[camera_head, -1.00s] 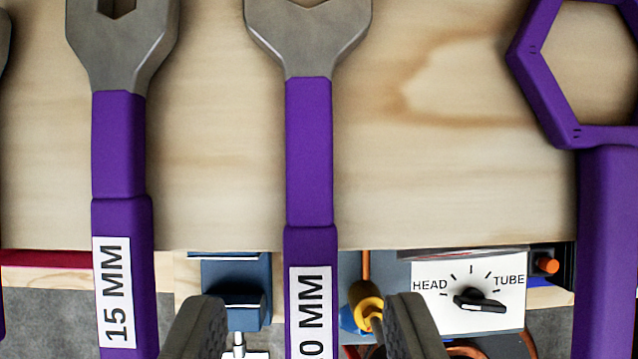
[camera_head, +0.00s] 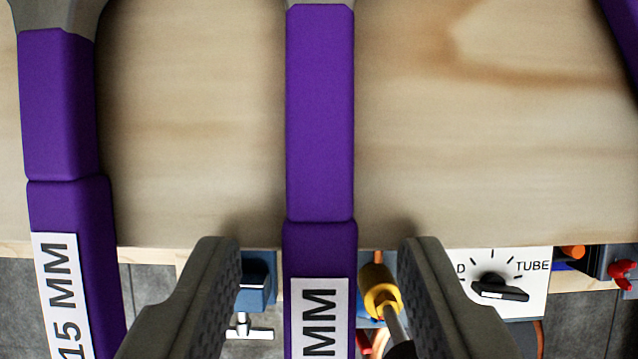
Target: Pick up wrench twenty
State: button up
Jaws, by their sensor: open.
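A wrench with a purple handle (camera_head: 320,120) lies in the middle of the view, its grey metal head cut off at the top edge. Its white label shows only "MM" now; the number is out of view. My gripper (camera_head: 318,250) is open, with one dark ridged finger on each side of this handle near its label. Gaps show between the handle and both fingers. A second purple wrench (camera_head: 60,110), labelled 15 MM, is at the left, outside the left finger.
A light wooden board (camera_head: 190,130) lies behind the wrenches. Part of another purple tool (camera_head: 622,35) shows at upper right.

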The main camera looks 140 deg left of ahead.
jog(key=shift+c, duration=0.4)
grip_shut()
